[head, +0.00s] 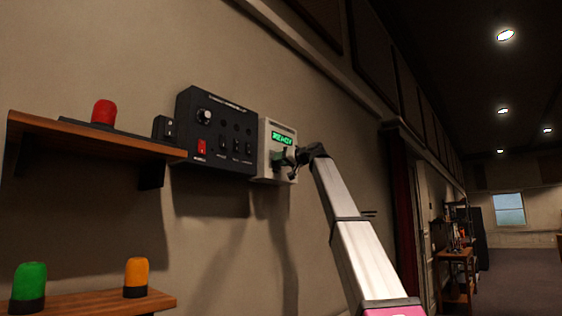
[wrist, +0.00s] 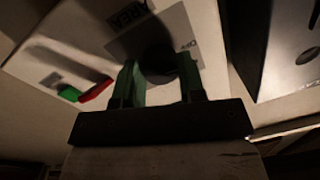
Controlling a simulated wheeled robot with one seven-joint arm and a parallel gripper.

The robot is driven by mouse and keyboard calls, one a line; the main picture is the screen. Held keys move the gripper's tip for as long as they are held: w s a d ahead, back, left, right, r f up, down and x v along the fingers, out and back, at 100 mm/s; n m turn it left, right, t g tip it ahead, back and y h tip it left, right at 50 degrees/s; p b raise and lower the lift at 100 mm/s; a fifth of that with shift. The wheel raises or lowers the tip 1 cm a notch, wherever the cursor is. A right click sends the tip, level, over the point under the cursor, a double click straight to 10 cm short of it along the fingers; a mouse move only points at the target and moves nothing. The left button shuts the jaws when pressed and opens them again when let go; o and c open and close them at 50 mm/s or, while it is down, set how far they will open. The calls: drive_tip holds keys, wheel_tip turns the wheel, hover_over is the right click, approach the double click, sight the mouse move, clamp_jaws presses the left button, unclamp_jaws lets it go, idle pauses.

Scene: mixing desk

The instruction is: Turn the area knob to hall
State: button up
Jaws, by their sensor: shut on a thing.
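The white panel (head: 264,165) with a lit green display (head: 282,138) is mounted on the wall, at the right of the black box. In the wrist view, the dark round area knob (wrist: 158,60) stands on a grey plate on that panel, by a label reading AREA (wrist: 127,17). My gripper (wrist: 158,78) is shut on the knob, one green finger on each side. In the head view my gripper (head: 285,160) is at the panel below the display and hides the knob. Which mark the knob points to cannot be told.
The black box (head: 215,130) has a white-marked dial, a red switch and several dark switches. The upper shelf (head: 60,133) holds a red beacon (head: 104,112); the lower shelf (head: 85,303) holds green and orange beacons. Red and green parts (wrist: 95,91) show beside the knob. Room is free at right.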

drive_tip(key=shift+m+t, duration=0.3)
drive_tip(key=shift+m, duration=3.6)
drive_tip(key=o, duration=0.9)
drive_tip(key=v, duration=1.1)
drive_tip(key=shift+a+f, duration=0.1)
drive_tip(key=shift+f, duration=0.1)
